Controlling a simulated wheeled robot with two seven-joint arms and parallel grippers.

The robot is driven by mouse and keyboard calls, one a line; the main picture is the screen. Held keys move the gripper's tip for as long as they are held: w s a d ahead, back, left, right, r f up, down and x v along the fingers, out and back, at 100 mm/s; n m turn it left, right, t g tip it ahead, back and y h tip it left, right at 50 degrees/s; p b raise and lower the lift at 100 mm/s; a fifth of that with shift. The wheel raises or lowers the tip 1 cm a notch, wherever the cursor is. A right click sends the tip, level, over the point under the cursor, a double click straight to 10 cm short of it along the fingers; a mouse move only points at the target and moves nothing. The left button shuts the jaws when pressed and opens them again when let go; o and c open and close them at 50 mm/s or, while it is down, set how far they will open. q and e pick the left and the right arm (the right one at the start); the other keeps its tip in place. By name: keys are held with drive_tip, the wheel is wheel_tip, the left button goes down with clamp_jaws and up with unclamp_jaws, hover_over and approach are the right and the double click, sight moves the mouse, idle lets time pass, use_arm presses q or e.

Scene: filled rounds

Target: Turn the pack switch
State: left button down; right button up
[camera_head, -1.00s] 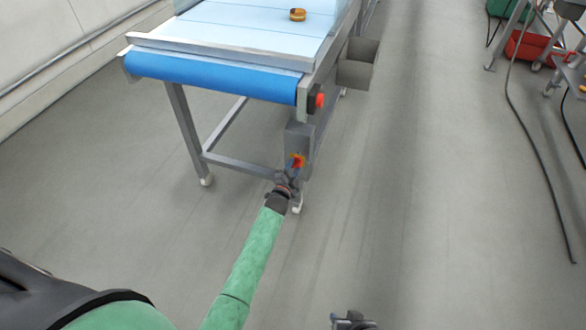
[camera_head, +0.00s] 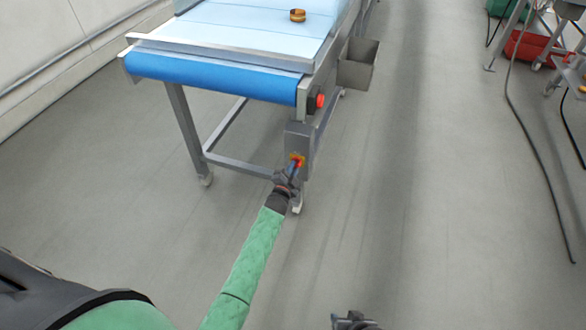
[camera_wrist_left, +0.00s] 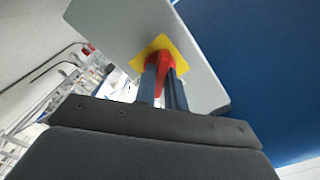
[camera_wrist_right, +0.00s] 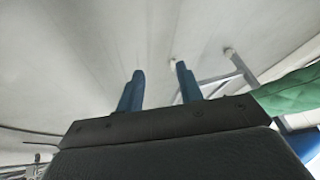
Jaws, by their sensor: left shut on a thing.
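The pack switch is a red handle (camera_wrist_left: 160,62) on a yellow plate (camera_wrist_left: 178,52), fixed to a grey box (camera_head: 300,137) on the leg of the conveyor. My left gripper (camera_wrist_left: 162,82) is shut on the red handle, with one finger on either side of it in the left wrist view. In the head view my left gripper (camera_head: 291,172) is at the box and partly covers the switch (camera_head: 297,160). My right gripper (camera_wrist_right: 158,82) is open and empty, with bare floor beyond its fingers. Only its tip shows at the bottom of the head view (camera_head: 352,320).
The conveyor (camera_head: 215,76) with a blue belt end stands ahead, bearing a round filled item (camera_head: 297,15). A red button (camera_head: 320,100) is above the box. A grey bin (camera_head: 357,66) hangs on its right side. A cable (camera_head: 530,140) lies at right. The floor between is clear.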

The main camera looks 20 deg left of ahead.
use_arm(q)
drive_tip(key=shift+n+p, duration=0.55)
drive_tip(key=shift+n, duration=1.75)
use_arm(e)
wheel_tip(320, 180, up, 7)
drive_tip(key=shift+d+f, duration=0.2)
drive_tip(key=shift+s+f, duration=0.2)
use_arm(q)
drive_tip(key=c, duration=1.5)
unclamp_jaws()
drive_tip(key=shift+o, duration=0.2)
